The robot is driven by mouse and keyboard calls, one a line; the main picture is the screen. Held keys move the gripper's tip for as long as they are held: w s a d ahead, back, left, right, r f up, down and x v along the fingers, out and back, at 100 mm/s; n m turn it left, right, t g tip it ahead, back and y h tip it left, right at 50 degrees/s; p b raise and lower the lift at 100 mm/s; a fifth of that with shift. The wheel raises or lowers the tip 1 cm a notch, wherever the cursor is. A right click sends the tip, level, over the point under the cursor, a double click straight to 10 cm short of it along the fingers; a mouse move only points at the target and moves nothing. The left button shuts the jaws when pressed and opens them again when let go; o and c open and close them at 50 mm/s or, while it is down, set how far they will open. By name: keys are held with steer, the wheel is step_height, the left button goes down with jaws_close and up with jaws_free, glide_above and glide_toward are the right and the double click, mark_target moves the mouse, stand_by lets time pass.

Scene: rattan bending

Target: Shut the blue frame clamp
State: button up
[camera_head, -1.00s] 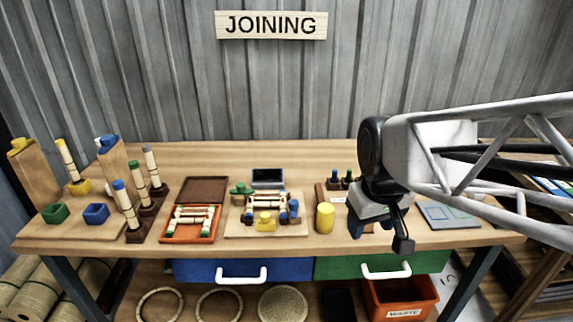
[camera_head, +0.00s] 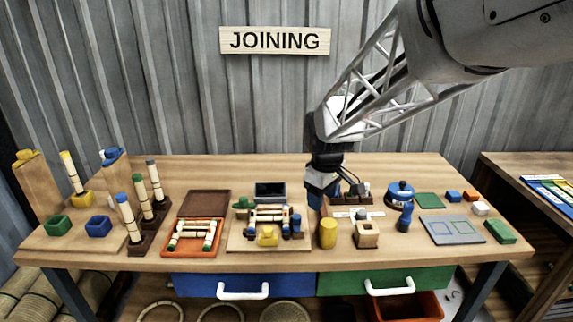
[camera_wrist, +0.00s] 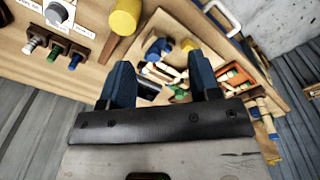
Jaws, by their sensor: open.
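The blue frame clamp (camera_head: 296,224) is at the right side of the wooden fixture board (camera_head: 235,243), beside a pale rattan frame (camera_head: 268,216). It is small, and I cannot tell how far its arm is swung. In the wrist view a blue clamp part (camera_wrist: 156,50) shows on the board, just ahead of my fingers. My gripper (camera_head: 317,197) is to the right of the clamp in the head view, above the table and apart from it. Its two blue fingers (camera_wrist: 163,78) are spread with nothing between them.
A yellow clamp (camera_head: 267,237) and a green clamp (camera_head: 243,203) are on the same board. An orange tray (camera_head: 173,246) is on the left.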

mark_target(296, 216)
steer(key=w+a+f+n, duration=0.1)
steer(key=w+a+f, duration=0.1)
steer(key=w, duration=0.1)
steer(key=w+a+f+n, duration=0.1)
steer(key=w+f, duration=0.2)
steer(key=w, duration=0.1)
steer(key=w+a+f+n, duration=0.2)
steer(key=w, duration=0.2)
steer(key=shift+a+f+g, duration=0.35)
steer(key=shift+f+g, duration=0.05)
steer(key=shift+f, duration=0.1)
steer(key=shift+f, duration=3.8)
steer(key=c, duration=0.9)
